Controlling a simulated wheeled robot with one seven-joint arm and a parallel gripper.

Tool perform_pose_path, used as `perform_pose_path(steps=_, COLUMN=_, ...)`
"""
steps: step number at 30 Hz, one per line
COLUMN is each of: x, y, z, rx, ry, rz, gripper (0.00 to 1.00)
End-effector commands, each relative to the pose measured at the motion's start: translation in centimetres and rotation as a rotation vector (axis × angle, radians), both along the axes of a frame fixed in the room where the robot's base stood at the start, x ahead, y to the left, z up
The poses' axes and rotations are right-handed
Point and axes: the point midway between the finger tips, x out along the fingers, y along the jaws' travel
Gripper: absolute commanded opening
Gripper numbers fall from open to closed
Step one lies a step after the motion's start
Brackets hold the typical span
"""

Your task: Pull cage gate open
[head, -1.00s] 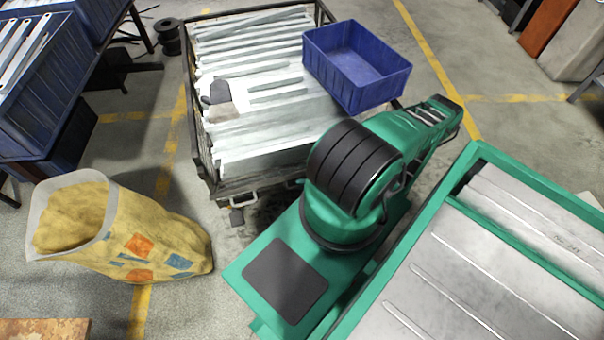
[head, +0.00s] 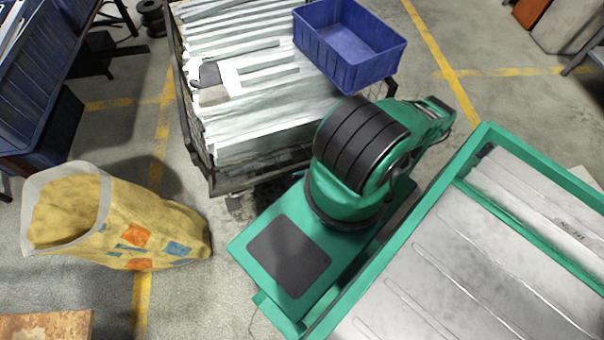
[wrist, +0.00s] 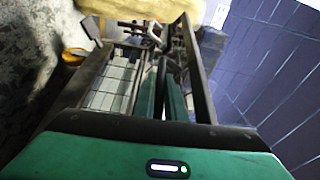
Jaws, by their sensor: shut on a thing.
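The wire cage (head: 183,110) has a dark frame and stands at upper left in the head view, full of long pale metal brackets (head: 255,75). Its near mesh side (head: 262,172) faces my base and is partly hidden by my green arm. I cannot tell from the head view whether the gate stands ajar. My gripper is hidden there. In the wrist view my gripper (wrist: 165,48) has its jaws closed on a thin dark metal part of the gate, beside a dark-framed wire grid (wrist: 112,85). The exact contact is small and blurred.
A blue bin (head: 350,45) sits on the cage's right side. A yellow sack (head: 140,232) stands on the floor at left, and also shows at the top of the wrist view (wrist: 150,8). Blue crates (head: 45,100) stand at far left. Floor shows between sack and cage.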

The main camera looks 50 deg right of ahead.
Motion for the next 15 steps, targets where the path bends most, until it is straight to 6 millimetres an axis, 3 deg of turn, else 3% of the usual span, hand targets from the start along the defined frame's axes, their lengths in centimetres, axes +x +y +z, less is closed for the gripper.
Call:
perform_pose_path(steps=1, x=-0.18, y=0.08, z=0.05, rx=0.002, ry=0.001, rz=0.004, gripper=0.16)
perform_pose_path(steps=3, x=-0.16, y=0.1, z=0.04, rx=0.002, ry=0.001, rz=0.004, gripper=0.29)
perform_pose_path(steps=15, x=-0.49, y=-0.56, z=0.0, rx=-0.001, ry=0.0, rz=0.0, gripper=0.29)
